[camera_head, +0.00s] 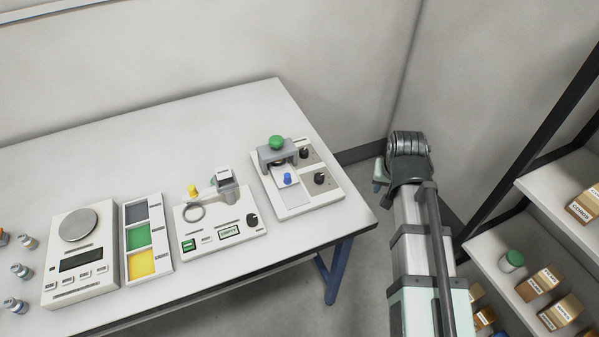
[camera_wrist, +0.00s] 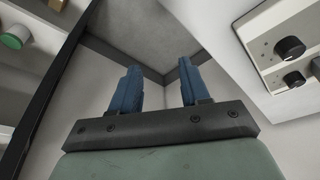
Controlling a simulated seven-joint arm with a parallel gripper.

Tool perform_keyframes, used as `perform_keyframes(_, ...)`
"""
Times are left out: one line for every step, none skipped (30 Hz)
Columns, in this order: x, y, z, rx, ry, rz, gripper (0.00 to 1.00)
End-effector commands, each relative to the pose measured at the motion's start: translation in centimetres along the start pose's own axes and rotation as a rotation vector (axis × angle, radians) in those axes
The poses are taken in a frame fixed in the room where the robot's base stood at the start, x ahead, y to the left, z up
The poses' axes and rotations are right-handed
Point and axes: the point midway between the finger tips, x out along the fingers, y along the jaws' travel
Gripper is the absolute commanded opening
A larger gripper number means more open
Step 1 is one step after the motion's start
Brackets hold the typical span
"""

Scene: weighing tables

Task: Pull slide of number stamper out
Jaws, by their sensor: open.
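The device that looks like the number stamper (camera_head: 327,197) stands near the right end of the table. It has a white base, a grey bridge with a green knob (camera_head: 277,142), and two black dials. Its slide (camera_head: 286,194) is a pale plate with a blue knob (camera_head: 287,179), lying in front of the bridge; its rear part is hidden under the bridge. My gripper (camera_wrist: 160,88) is open and empty, off the table's right edge, apart from the stamper. In the wrist view the stamper's dial side (camera_wrist: 268,52) shows at the upper right.
Left of the stamper stand a device with a yellow knob and a ring (camera_head: 222,222), a three-colour tray (camera_head: 131,261), a scale (camera_head: 88,284) and small bottles. A shelf (camera_head: 507,240) with boxes and a green-lidded jar (camera_head: 512,260) is right of my arm. The table's back is clear.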

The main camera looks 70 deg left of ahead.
Motion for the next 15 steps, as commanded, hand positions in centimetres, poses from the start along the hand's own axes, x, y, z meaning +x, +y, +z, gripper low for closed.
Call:
perform_keyframes(-1.0, -2.5, -0.4, -0.031, 0.01, -0.01, 0.46)
perform_keyframes(-1.5, -3.7, -0.6, -0.046, 0.016, -0.016, 0.46)
perform_keyframes(-2.3, -5.4, -0.7, -0.066, 0.024, -0.023, 0.46)
perform_keyframes(-2.8, -6.6, -0.8, -0.08, 0.029, -0.028, 0.46)
perform_keyframes(-3.4, -7.9, -0.8, -0.096, 0.034, -0.034, 0.46)
perform_keyframes(-4.2, -9.6, -0.8, -0.115, 0.041, -0.042, 0.46)
perform_keyframes(-4.8, -10.8, -0.8, -0.129, 0.046, -0.047, 0.46)
perform_keyframes(-5.4, -12.0, -0.8, -0.144, 0.05, -0.053, 0.46)
perform_keyframes(-6.2, -13.7, -0.7, -0.164, 0.057, -0.061, 0.46)
perform_keyframes(-6.8, -14.8, -0.6, -0.178, 0.062, -0.067, 0.46)
perform_keyframes(-7.4, -16.0, -0.4, -0.192, 0.066, -0.073, 0.46)
perform_keyframes(-8.2, -17.5, -0.2, -0.209, 0.072, -0.081, 0.46)
perform_keyframes(-8.7, -18.5, -0.1, -0.222, 0.077, -0.086, 0.46)
perform_keyframes(-9.3, -19.4, 0.1, -0.233, 0.081, -0.092, 0.46)
perform_keyframes(-9.9, -20.6, 0.3, -0.247, 0.086, -0.098, 0.46)
